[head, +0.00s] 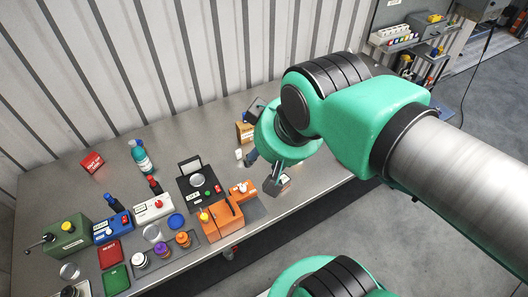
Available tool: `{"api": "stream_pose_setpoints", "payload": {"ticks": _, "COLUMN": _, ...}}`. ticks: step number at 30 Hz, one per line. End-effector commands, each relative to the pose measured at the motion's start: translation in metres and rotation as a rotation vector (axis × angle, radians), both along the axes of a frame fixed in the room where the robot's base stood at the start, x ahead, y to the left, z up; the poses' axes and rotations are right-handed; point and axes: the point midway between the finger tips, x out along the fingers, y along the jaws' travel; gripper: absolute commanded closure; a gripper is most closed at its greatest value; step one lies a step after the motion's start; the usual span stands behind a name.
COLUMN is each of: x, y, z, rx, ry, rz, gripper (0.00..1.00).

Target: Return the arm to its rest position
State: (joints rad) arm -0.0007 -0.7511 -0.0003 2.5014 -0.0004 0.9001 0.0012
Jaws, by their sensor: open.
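My arm comes in from the right of the head view, with green joints and a grey metal link. My gripper (264,172) hangs over the right part of the grey metal table (312,178). Its two fingers are apart, and I see nothing held between them. The orange box (222,217) stands just left of and below the gripper in the picture. The arm's wrist hides part of the table behind it.
Left of the gripper are a black device (185,190), white box (153,209), blue box (111,229), green lever box (68,236), teal bottle (141,158) and red box (92,162). A brown box (244,132) stands behind, near the corrugated wall (110,65).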

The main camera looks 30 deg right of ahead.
Motion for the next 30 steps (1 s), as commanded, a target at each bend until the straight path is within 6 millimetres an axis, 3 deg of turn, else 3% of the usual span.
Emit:
{"api": "stream_pose_setpoints", "payload": {"ticks": 8, "x": 0.0, "y": 0.0, "z": -0.001, "rx": 0.0, "ry": 0.0, "rz": 0.0, "gripper": 0.57}}
{"api": "stream_pose_setpoints", "payload": {"ticks": 14, "x": 0.0, "y": 0.0, "z": -0.014, "rx": 0.0, "ry": 0.0, "rz": 0.0, "gripper": 0.57}}
{"api": "stream_pose_setpoints", "payload": {"ticks": 30, "x": 0.001, "y": 0.0, "z": -0.107, "rx": 0.0, "ry": 0.0, "rz": 0.0, "gripper": 0.57}}
